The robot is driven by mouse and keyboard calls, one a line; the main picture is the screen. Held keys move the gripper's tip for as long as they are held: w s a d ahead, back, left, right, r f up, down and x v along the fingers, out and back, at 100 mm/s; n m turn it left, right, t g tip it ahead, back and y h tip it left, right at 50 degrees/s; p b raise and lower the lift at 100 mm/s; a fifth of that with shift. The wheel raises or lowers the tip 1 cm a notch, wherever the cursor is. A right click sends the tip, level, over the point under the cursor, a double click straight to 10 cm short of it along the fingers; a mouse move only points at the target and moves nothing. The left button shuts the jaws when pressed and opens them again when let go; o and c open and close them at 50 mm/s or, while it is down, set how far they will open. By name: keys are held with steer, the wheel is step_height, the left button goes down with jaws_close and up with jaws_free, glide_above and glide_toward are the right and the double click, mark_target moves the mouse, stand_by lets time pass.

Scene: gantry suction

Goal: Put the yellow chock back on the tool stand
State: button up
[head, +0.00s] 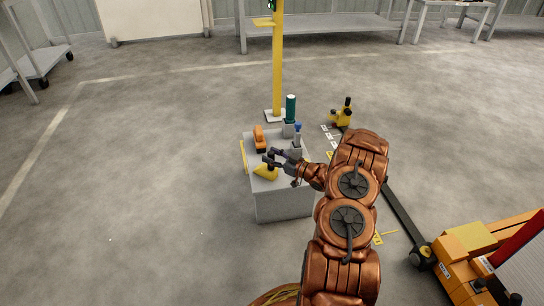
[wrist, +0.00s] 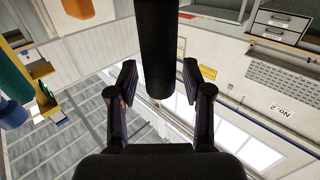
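The yellow chock (head: 265,172) shows in the head view over the near left part of the grey tool stand's top (head: 281,184). I cannot tell whether it rests there or is slightly above. My gripper (head: 271,157) is at the chock's upper end, reaching in from the right. In the wrist view, my gripper's two fingers (wrist: 157,75) are spread on either side of a dark upright cylinder (wrist: 157,45), which looks like the chock's handle. Narrow gaps show between the cylinder and both fingers. The chock's yellow body is out of the wrist view.
The stand also carries an orange tool (head: 259,138), a tall green cylinder (head: 291,108) and a blue-topped item (head: 298,128). A yellow post (head: 279,65) rises behind it. A yellow pallet truck (head: 468,262) is at the lower right. The floor left of the stand is clear.

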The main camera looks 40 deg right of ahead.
stand_by(0.3)
steer(key=shift+s+d+r, duration=0.1)
steer(key=shift+r, duration=0.05)
steer(key=p+v, duration=0.3)
steer(key=v, duration=0.9)
steer(key=w+d+r+g+h, duration=0.1)
steer(key=w+r+g+h, duration=0.4)
steer(key=w, duration=0.6)
steer(key=s+a+r+m+g+h, duration=0.35)
steer(key=a+r+h, duration=0.2)
steer(key=r, duration=0.35)
steer(key=s+a+r+g+y, duration=0.1)
steer(key=s+a+r+g, duration=0.2)
steer(key=s+a, duration=0.7)
steer(key=s+a+r+g+y, duration=0.1)
steer(key=s+a+r+g, duration=0.3)
steer(key=s+a, duration=0.6)
steer(key=s+a+r+g+y, duration=0.2)
steer(key=s+a+g, duration=0.3)
steer(key=s+a, duration=0.6)
steer(key=s+r, duration=0.1)
steer(key=s, duration=1.1)
steer(key=shift+r+m, duration=0.15)
steer(key=shift+m, duration=0.2)
